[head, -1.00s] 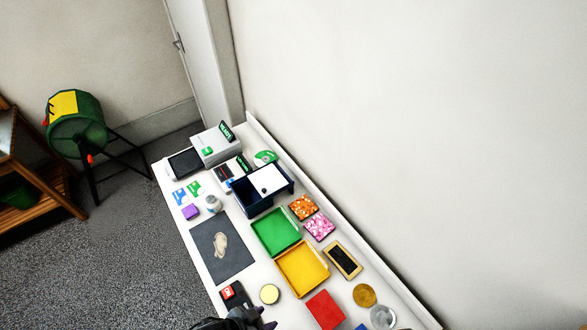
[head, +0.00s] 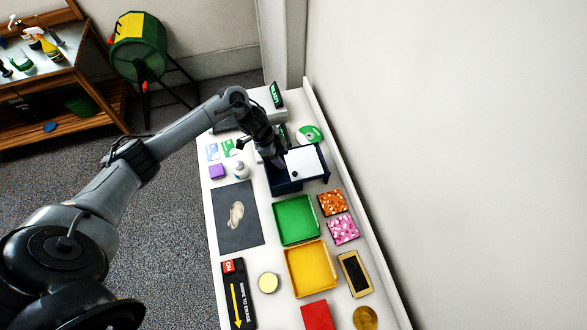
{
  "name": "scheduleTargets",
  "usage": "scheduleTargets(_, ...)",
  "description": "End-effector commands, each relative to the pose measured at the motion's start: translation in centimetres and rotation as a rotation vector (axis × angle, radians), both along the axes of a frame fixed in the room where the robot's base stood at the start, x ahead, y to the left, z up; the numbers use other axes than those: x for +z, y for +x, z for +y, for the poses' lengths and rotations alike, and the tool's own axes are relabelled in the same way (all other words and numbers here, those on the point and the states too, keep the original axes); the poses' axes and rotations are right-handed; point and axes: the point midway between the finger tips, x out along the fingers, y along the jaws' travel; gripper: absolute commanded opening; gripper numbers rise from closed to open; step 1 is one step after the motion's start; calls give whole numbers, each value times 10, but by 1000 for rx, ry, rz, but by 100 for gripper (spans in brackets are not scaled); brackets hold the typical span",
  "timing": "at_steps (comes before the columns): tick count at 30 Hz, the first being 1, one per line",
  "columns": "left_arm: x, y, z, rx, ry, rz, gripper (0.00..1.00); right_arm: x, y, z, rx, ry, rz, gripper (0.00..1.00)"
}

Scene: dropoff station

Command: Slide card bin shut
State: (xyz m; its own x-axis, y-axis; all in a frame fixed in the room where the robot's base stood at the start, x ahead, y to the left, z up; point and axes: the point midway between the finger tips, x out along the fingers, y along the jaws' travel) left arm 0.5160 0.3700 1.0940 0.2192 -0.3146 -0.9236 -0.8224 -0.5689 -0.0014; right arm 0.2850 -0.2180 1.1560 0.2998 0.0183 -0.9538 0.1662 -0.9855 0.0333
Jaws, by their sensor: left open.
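The card bin (head: 313,181) is a dark blue box with a white sliding lid (head: 304,162) that has a small black knob. It stands toward the far end of the white table. The lid covers its right part, and dark blue shows at the left and front. My left gripper (head: 276,162) points down at the left edge of the bin, close beside the lid; it is open. Whether it touches the bin cannot be told. My left arm hides part of the things behind it. My right gripper is not in view.
A green tray (head: 277,240) and a yellow tray (head: 292,293) lie nearer on the table. Beside them are orange (head: 332,203) and pink (head: 342,230) patterned squares. A wall borders the right.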

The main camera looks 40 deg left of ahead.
Motion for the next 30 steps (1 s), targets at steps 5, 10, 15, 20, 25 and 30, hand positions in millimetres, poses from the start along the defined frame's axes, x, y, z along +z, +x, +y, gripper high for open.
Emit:
scheduleTargets(5, -26, 5, -10, 1, -4, 3, 48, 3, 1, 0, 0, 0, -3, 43)
scheduleTargets(10, -52, 11, -19, 1, -1, 3, 48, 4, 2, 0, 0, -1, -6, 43)
scheduleTargets(15, -72, 16, -26, 0, -1, 3, 48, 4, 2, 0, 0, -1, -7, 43)
scheduleTargets(20, -83, 19, -29, 1, 0, 2, 48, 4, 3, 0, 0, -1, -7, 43)
scheduleTargets(25, -87, 20, -30, -1, 0, 0, 48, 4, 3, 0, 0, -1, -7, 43)
scheduleTargets(30, -87, 20, -30, -1, 1, 0, 48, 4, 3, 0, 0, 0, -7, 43)
